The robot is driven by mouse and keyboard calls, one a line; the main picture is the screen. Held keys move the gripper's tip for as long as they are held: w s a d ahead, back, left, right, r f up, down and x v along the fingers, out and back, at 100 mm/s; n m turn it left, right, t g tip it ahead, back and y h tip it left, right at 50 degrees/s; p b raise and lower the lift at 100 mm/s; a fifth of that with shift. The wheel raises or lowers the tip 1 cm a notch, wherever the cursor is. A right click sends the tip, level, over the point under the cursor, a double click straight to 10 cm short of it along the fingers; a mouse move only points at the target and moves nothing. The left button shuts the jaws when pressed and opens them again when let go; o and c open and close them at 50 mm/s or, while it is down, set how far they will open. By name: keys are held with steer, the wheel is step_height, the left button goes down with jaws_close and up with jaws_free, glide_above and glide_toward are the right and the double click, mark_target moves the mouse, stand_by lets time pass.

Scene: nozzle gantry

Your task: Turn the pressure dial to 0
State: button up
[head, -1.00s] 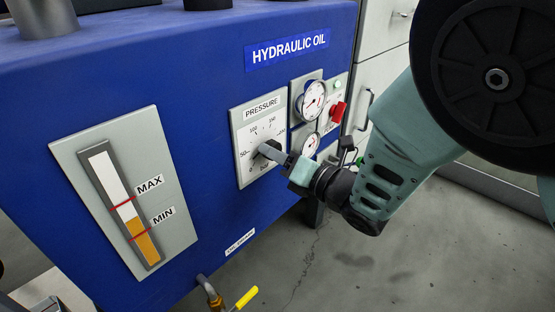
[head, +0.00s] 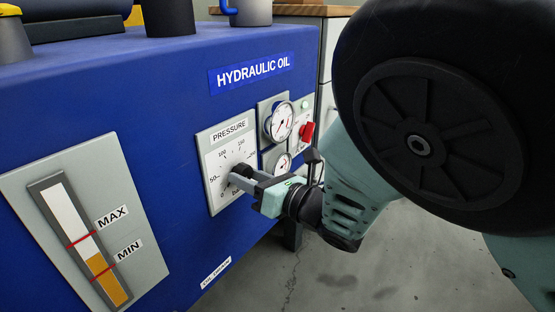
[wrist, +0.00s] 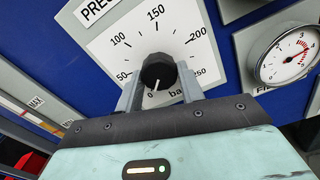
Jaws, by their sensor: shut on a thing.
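The pressure dial is a black round knob (wrist: 160,70) on a pale square scale plate (wrist: 112,45) marked from 0 to 250 bar. In the wrist view its white pointer line points down, at or very near the 0 mark. My gripper (wrist: 160,82) has one finger on each side of the knob and is shut on it. In the head view my gripper (head: 248,180) reaches the dial from the right and hides part of the knob and the lower right of the scale plate (head: 215,160).
The blue hydraulic oil tank (head: 150,110) carries the plate. An oil level gauge (head: 82,240) is at the left. Open grey floor (head: 370,275) lies at the lower right.

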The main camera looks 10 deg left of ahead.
steer(key=shift+f, duration=0.1)
steer(key=o, duration=1)
steer(key=p+v, duration=0.4)
steer(key=v, duration=1.3)
steer(key=shift+s+d, duration=0.15)
steer(key=shift+d, duration=0.1)
